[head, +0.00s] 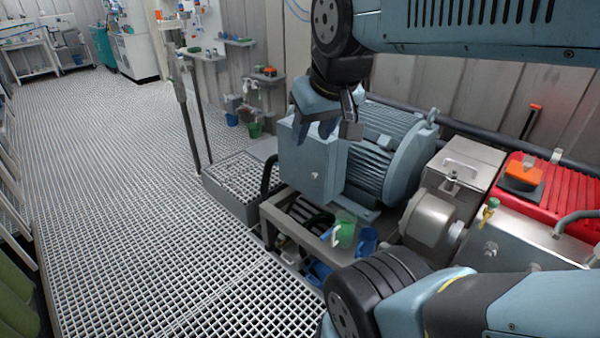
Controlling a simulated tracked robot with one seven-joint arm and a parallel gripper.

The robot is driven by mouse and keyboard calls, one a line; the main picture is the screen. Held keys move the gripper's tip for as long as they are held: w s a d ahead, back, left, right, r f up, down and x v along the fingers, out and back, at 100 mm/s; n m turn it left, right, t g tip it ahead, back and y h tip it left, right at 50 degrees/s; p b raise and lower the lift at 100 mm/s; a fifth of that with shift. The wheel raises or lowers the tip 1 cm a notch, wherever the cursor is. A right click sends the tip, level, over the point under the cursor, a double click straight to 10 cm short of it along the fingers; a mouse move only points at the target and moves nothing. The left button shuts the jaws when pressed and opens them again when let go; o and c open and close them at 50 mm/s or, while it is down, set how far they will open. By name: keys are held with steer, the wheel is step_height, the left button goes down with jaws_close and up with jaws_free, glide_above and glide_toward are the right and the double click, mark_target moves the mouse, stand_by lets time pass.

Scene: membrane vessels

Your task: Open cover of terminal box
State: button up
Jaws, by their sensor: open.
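The terminal box (312,165) is a light blue-grey box on the side of a ribbed motor (385,150), near the middle of the head view. Its front cover is a flat plate with a small dark spot near its lower right, and it looks shut. My gripper (338,128) hangs from above, with its fingers pointing down at the upper part of the box. It is open with nothing seen between the fingers. It hides part of the box's top and upper right edge. I cannot tell whether the fingers touch the box.
A metal frame (277,219) stands below the motor, with a green cup (345,234) and a blue cup (367,241). A metal pump (432,220) and a red ribbed unit (555,193) are to the right. Open grating floor (120,180) lies left.

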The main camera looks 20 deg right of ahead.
steer(key=shift+o, duration=1.2)
steer(key=shift+w+a, duration=0.1)
steer(key=shift+w, duration=0.05)
steer(key=w+d+f+n+g+h, duration=0.35)
steer(key=w+f, duration=0.55)
steer(key=w, duration=0.3)
steer(key=w+d+f+n+g+h, duration=0.25)
steer(key=w+d+f, duration=0.25)
steer(key=w+f, duration=0.55)
steer(key=n+t+h, duration=0.7)
steer(key=n+h, duration=0.4)
steer(key=n, duration=0.3)
glide_toward(312, 178)
steer(key=x, duration=0.8)
steer(key=shift+d+r, duration=0.2)
steer(key=shift+d, duration=0.05)
jaws_close()
